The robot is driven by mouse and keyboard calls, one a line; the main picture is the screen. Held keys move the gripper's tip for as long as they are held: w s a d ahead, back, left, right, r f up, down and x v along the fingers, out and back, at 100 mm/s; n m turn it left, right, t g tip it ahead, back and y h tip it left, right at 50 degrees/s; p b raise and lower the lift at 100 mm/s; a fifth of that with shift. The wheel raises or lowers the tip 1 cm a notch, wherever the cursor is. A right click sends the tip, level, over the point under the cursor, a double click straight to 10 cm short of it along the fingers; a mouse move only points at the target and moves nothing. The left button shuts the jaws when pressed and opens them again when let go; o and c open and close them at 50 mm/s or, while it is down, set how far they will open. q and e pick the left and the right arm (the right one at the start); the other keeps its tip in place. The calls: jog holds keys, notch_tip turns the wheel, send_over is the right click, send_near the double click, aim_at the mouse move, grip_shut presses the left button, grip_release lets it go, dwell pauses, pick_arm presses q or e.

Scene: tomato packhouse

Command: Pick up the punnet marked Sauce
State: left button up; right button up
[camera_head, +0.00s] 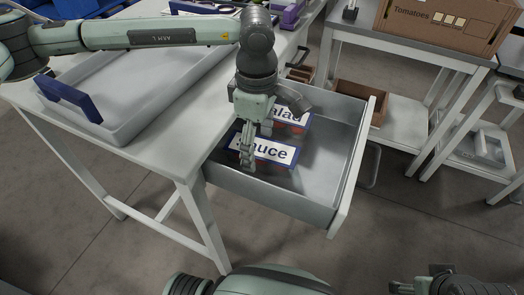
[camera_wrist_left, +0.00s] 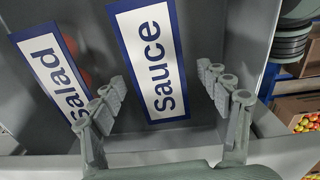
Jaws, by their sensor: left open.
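The punnet marked Sauce (camera_head: 266,151) lies in the open drawer (camera_head: 300,203), its white, blue-edged label facing up. In the left wrist view the Sauce punnet (camera_wrist_left: 150,58) shows between and beyond the fingertips. The punnet marked Salad (camera_head: 290,116) lies behind it in the drawer; it also shows in the left wrist view (camera_wrist_left: 55,78), left of Sauce. My left gripper (camera_head: 248,160) points down into the drawer at the left part of the Sauce label; in its wrist view the open fingers (camera_wrist_left: 166,100) are apart with nothing between them. Contact cannot be told. My right gripper (camera_head: 436,283) is at the bottom right, its fingers unclear.
A grey tray (camera_head: 120,128) with blue handles is on the table at left. A Tomatoes carton (camera_head: 440,22) stands on a bench at back right. The drawer's right part is bare.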

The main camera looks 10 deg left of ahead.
pick_arm(q)
jog(key=shift+f, duration=1.15)
pick_arm(e)
jog(key=shift+w+f, duration=0.25)
jog(key=shift+w, duration=0.15)
pick_arm(q)
jog(key=shift+w, duration=0.1)
jog(key=shift+c, duration=1.1)
jog(key=c, duration=1.1)
pick_arm(e)
jog(key=shift+r, duration=0.1)
pick_arm(q)
jog(key=shift+r, duration=0.1)
pick_arm(e)
jog(key=shift+s, duration=0.15)
